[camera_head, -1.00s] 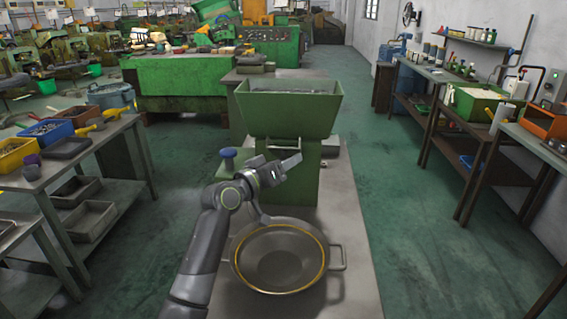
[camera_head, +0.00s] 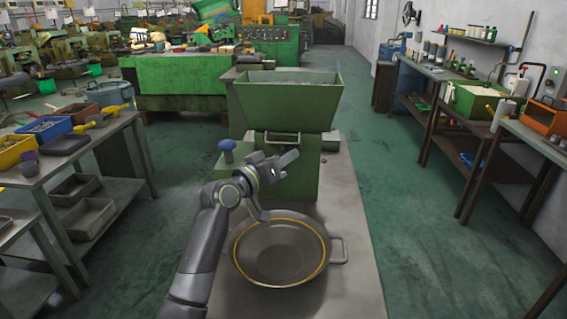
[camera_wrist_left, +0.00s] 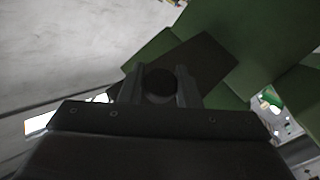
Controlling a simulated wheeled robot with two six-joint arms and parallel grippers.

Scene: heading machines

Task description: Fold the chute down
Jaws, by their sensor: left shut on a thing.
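A green machine with a hopper (camera_head: 288,103) stands ahead in the head view. A flat grey piece (camera_head: 287,158), which may be the chute, sticks out at its front, tilted up to the right. My left gripper (camera_head: 276,169) is at the near end of this piece. In the left wrist view my left gripper (camera_wrist_left: 158,88) is shut on a dark round knob (camera_wrist_left: 158,80), with a dark flat plate (camera_wrist_left: 208,62) behind it against green panels. The fingertips are partly hidden in the head view. My right gripper is not in view.
A round pan (camera_head: 279,255) with a yellow rim and side handle sits on the grey bench (camera_head: 350,285) below my left gripper. A blue knob (camera_head: 227,146) stands left of the machine.

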